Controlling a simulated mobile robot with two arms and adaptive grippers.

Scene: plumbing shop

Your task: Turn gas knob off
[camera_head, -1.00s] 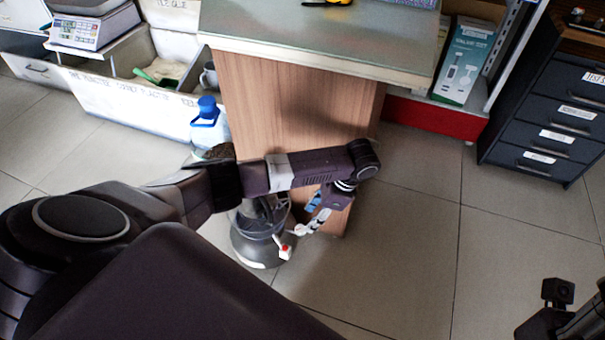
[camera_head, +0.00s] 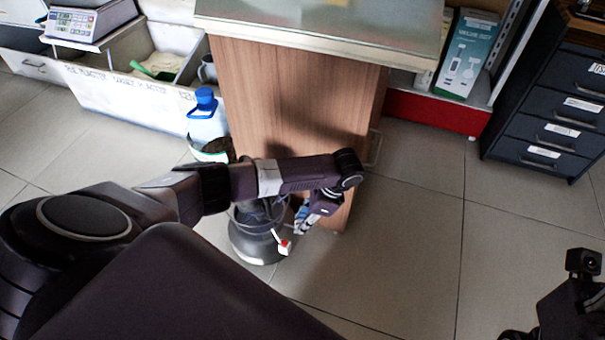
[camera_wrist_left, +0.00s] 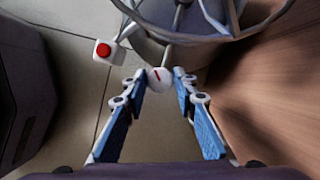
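The gas knob (camera_wrist_left: 159,77) is a small round white knob with a red mark, in the left wrist view. It sits in front of a round grey metal body (camera_wrist_left: 165,50) with a ring-shaped guard (camera_wrist_left: 235,37); this grey body also shows on the floor in the head view (camera_head: 250,246). My left gripper (camera_wrist_left: 160,92) is open, its blue-padded fingers on either side of the knob near the fingertips; I cannot tell if they touch it. In the head view the left gripper (camera_head: 303,217) is partly hidden under my arm.
A white box with a red button (camera_wrist_left: 104,51) is just left of the knob. The wooden counter (camera_head: 290,95) stands close on the right of the gripper. A blue-capped water bottle (camera_head: 207,122) is behind. Dark drawers (camera_head: 548,115) stand at right; the floor between is clear.

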